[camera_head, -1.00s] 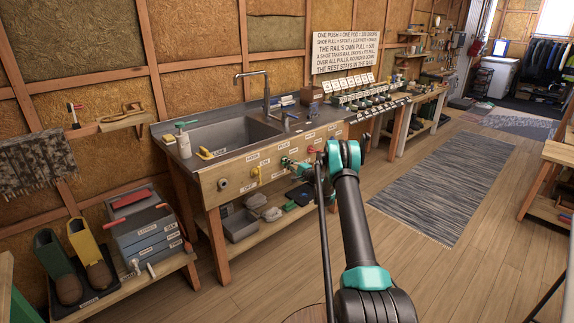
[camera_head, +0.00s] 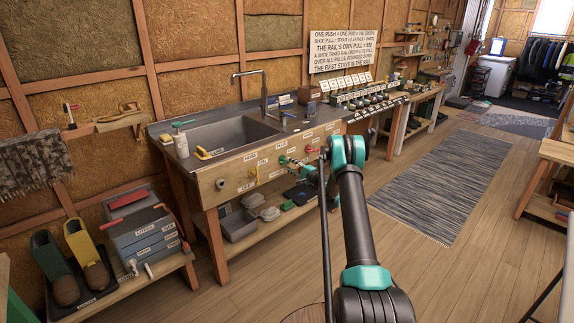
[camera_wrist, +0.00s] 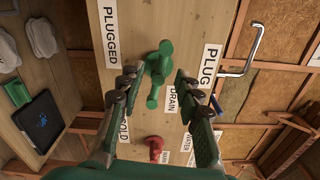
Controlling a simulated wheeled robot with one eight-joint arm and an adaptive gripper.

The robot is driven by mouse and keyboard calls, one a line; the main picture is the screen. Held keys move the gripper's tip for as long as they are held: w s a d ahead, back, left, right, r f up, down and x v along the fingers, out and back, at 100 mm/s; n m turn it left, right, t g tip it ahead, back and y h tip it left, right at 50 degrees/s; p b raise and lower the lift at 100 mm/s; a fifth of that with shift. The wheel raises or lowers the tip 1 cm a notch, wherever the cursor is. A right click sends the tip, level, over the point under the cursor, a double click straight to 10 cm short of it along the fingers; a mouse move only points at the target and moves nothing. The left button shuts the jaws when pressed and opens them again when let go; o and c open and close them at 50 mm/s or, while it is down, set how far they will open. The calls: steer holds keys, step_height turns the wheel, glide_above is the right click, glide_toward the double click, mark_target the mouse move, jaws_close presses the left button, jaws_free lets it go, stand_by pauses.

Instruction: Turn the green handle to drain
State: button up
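The green handle (camera_wrist: 158,72) is on the wooden front panel of the sink bench (camera_head: 238,182), between labels reading "PLUGGED" (camera_wrist: 110,32) and "PLUG" (camera_wrist: 209,67), beside a "DRAIN" label (camera_wrist: 173,98). It also shows small in the head view (camera_head: 283,160). My gripper (camera_wrist: 157,84) is open, with one finger on each side of the green handle in the wrist view. Gaps show between handle and fingers; I cannot tell how deep the fingertips reach. In the head view my gripper (camera_head: 308,173) is small and partly hidden by my arm.
A red handle (camera_wrist: 155,148) is on the same panel, close to the green one. A yellow handle (camera_head: 255,174) is further left. A faucet (camera_head: 264,95) stands over the sink basin (camera_head: 232,133). Trays (camera_head: 238,224) sit on the shelf below. Open floor lies right.

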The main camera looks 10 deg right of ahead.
steer(key=v, duration=0.8)
steer(key=shift+d, duration=0.15)
steer(key=s+a+r+n+g, duration=0.35)
steer(key=s+a+r, duration=0.25)
steer(key=s+r, duration=0.2)
steer(key=s+a+r+n+g+h, duration=0.2)
steer(key=s+r, duration=0.1)
steer(key=s, duration=0.5)
steer(key=s+a+r+n+g+h, duration=0.1)
steer(key=s+r+n, duration=0.1)
steer(key=s, duration=0.6)
steer(key=s+d+f+n+g+h, duration=0.1)
steer(key=s+d+h, duration=0.1)
steer(key=s, duration=1)
steer(key=s+d+f+n+g+h, duration=0.1)
steer(key=s+d+f+n+h, duration=0.1)
steer(key=s, duration=0.9)
steer(key=s+d+f+n+g+h, duration=0.1)
steer(key=s+d+n+g+h, duration=0.1)
steer(key=s, duration=1)
steer(key=shift+s+d+f+h, duration=0.35)
steer(key=shift+d+h, duration=0.2)
steer(key=shift+h, duration=0.25)
